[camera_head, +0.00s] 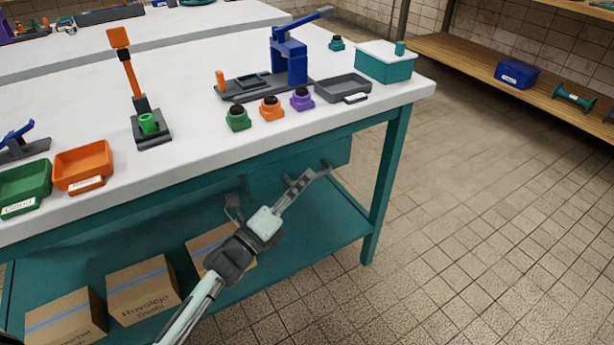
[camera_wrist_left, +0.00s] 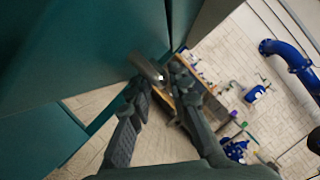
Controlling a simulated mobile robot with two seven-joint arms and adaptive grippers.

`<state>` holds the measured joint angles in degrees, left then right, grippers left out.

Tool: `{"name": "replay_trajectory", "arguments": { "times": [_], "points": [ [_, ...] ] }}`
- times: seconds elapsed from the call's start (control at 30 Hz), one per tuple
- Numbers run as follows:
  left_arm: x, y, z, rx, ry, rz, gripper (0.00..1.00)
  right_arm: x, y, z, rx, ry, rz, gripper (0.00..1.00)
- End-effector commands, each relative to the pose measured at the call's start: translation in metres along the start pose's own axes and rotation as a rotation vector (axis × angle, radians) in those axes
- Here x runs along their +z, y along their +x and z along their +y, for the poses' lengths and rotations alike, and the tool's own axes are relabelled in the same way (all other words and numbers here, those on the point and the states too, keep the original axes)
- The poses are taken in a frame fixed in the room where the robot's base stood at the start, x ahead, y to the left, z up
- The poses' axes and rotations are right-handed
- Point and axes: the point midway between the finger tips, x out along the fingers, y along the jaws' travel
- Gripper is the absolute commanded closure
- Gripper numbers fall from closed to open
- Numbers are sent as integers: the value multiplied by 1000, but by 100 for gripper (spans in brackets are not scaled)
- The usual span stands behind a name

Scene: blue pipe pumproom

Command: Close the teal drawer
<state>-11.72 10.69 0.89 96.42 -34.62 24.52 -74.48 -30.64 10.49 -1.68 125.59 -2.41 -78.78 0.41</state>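The teal drawer (camera_head: 335,151) is under the front edge of the white-topped workbench, near its right end. How far it stands out is hard to tell from here. Its teal face fills the upper left of the left wrist view (camera_wrist_left: 85,50). A short grey metal handle (camera_wrist_left: 147,68) sticks out from it. My left gripper (camera_head: 309,176) is in front of the drawer, and in the left wrist view (camera_wrist_left: 158,82) its fingers are apart, with the handle's end near the gap between the tips. Contact cannot be told. My right gripper is not in view.
Cardboard boxes (camera_head: 142,290) stand on the workbench's teal lower shelf (camera_head: 335,235), below my left arm. A teal table leg (camera_head: 388,185) is right of the drawer. The tiled floor (camera_head: 480,240) to the right is clear. Trays, coloured buttons and a blue press (camera_head: 290,58) are on top.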

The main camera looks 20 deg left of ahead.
Motion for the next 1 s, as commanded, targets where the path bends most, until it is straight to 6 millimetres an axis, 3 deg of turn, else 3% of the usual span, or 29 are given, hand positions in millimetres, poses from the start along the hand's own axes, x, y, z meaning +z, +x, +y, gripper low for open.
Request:
{"name": "replay_trajectory", "arguments": {
  "times": [0.2, 0.43, 0.6, 1.0],
  "points": [
    [0, -50, 1, 5, -1, 0, 81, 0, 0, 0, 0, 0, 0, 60],
    [1, -88, 1, 4, 0, -2, 81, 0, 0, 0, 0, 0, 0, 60],
    [1, -99, 0, 1, 1, -2, 81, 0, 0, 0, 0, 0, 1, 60],
    [1, -99, 0, 1, 1, -2, 81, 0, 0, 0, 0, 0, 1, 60]
  ]
}}
